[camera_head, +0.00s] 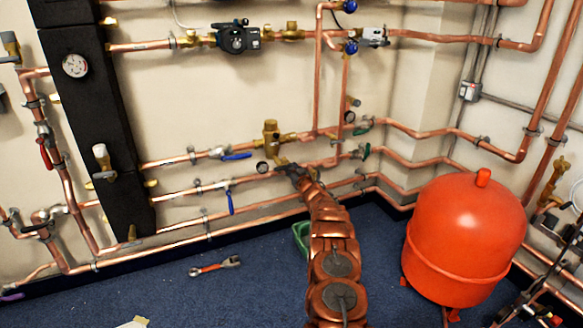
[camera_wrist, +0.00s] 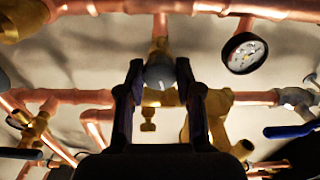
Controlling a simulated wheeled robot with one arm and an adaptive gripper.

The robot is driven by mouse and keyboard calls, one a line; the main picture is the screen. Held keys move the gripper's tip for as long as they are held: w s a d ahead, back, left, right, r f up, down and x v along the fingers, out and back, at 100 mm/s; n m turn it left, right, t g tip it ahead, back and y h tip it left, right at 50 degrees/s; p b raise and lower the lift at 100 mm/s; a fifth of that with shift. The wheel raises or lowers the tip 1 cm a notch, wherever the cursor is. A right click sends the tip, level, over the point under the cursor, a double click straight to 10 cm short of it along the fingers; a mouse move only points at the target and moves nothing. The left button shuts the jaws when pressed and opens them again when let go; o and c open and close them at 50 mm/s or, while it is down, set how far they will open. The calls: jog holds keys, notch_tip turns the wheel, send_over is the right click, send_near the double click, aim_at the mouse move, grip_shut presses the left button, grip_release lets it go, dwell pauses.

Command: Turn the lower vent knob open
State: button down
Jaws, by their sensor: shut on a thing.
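My gripper (camera_wrist: 159,68) has its two dark fingers on either side of a grey rounded knob (camera_wrist: 160,75) in the wrist view. The knob sits on a brass fitting on a horizontal copper pipe, with a small brass stub hanging below. I take it to be the lower vent knob; no label shows. The fingers appear closed against its sides; the exact contact is partly hidden. In the head view my gripper (camera_head: 287,166) reaches the brass fittings on the middle wall pipes, and the knob cannot be made out there.
A round gauge (camera_wrist: 243,53) hangs close right of the fingers in the wrist view. Blue-handled valves (camera_head: 236,156) lie left of my gripper in the head view. A red tank (camera_head: 465,240) stands at right. A red-handled wrench (camera_head: 214,266) lies on the blue floor.

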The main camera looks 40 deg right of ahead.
jog(key=shift+n, duration=10.5)
jog(key=shift+b, duration=0.3)
jog(key=c, duration=0.8)
grip_release()
jog(key=shift+o, duration=0.2)
jog(key=shift+a, duration=0.1)
